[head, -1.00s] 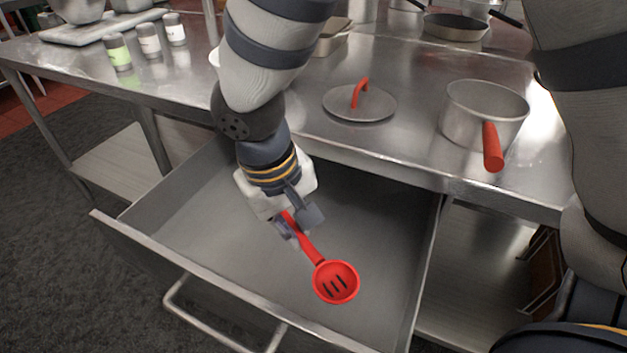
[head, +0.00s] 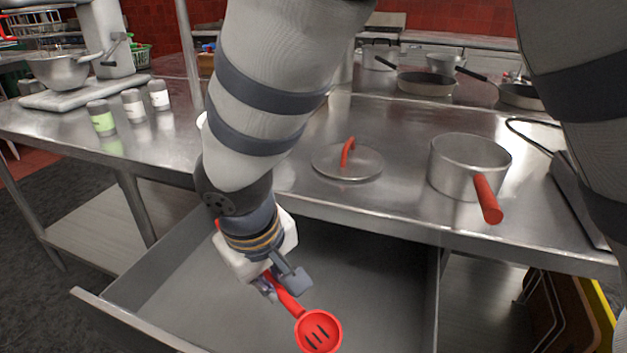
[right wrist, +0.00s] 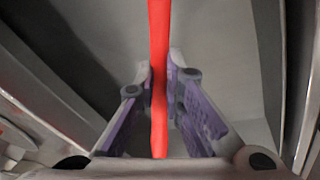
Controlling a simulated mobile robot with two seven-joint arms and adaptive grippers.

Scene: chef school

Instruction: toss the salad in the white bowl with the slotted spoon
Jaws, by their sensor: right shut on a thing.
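My right gripper (head: 279,284) is shut on the red handle of the slotted spoon (head: 318,331), over the open drawer. The spoon's slotted head points down and toward the front right, and its lower rim is near the picture's bottom edge. In the right wrist view the red handle (right wrist: 159,80) runs between the two fingers. A pale edge (head: 201,121) shows behind my arm on the counter; I cannot tell whether it is the white bowl. No salad is visible. My left gripper is not in view.
The drawer (head: 130,318) stands open below the steel counter. On the counter are a lid (head: 335,166) with a red handle, a saucepan (head: 455,170) with a red handle, several shakers (head: 133,107) and a mixer (head: 105,45). Frying pans (head: 425,86) stand farther back.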

